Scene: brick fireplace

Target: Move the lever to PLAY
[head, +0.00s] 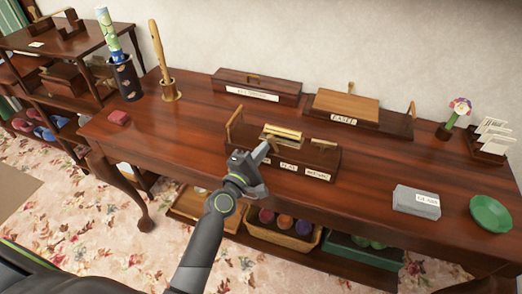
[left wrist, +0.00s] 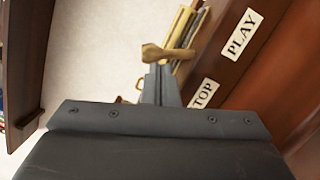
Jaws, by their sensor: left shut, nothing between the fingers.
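A dark wooden box (head: 325,160) stands at the front of the table, with three white labels on its front face. In the left wrist view the PLAY label (left wrist: 242,33) is readable, and another label (left wrist: 205,93) shows "TOP", its left end hidden. A brass-coloured lever with a rounded end (left wrist: 160,53) sits at my fingertips, nearer the "TOP" label than PLAY; I cannot tell whether they touch. My left gripper (head: 266,147) is shut and empty at the box's front left; its fingers also show in the left wrist view (left wrist: 160,75). My right gripper is not in view.
Behind the box are a long dark box (head: 255,86) and a box labelled EASEL (head: 345,106). A grey block (head: 416,202) and green plate (head: 491,213) lie to the right. A pink block (head: 119,118) lies left. The table between is clear.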

